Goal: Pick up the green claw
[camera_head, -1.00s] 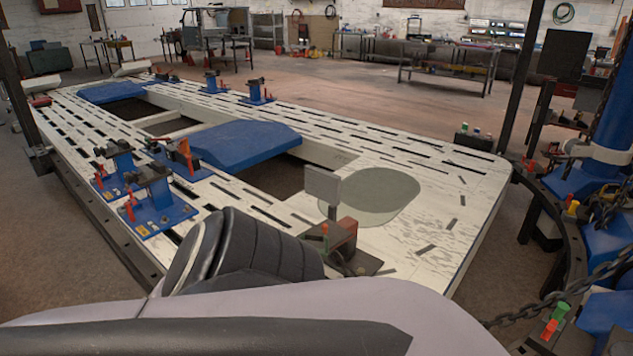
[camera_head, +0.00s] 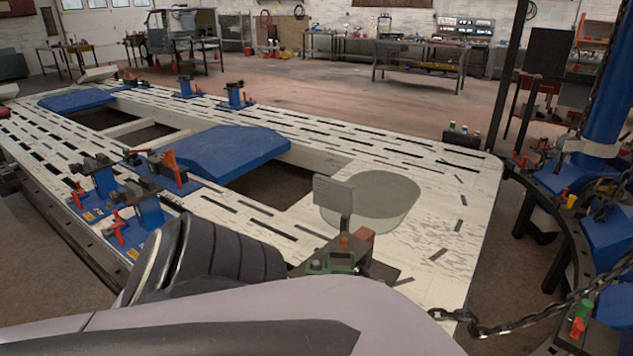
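A small dark green object (camera_head: 342,262), possibly the green claw, sits on the near part of the white frame bench (camera_head: 440,215), beside a red block (camera_head: 361,242) and below a grey upright plate (camera_head: 333,196). Its lower part is close to the edge of my own arm, and its exact shape is too small to tell. A brighter green piece (camera_head: 586,307) sits beside an orange-red one on the dark curved rail at the lower right. Neither gripper shows; only pale and black parts of my own body fill the bottom of the view.
Blue clamp stands (camera_head: 148,210) with red handles stand on the bench's left side. A blue plate (camera_head: 220,152) lies mid-bench beside an opening. A dark chain (camera_head: 505,325) hangs at lower right near a blue column (camera_head: 606,115). The bench's right end is mostly clear.

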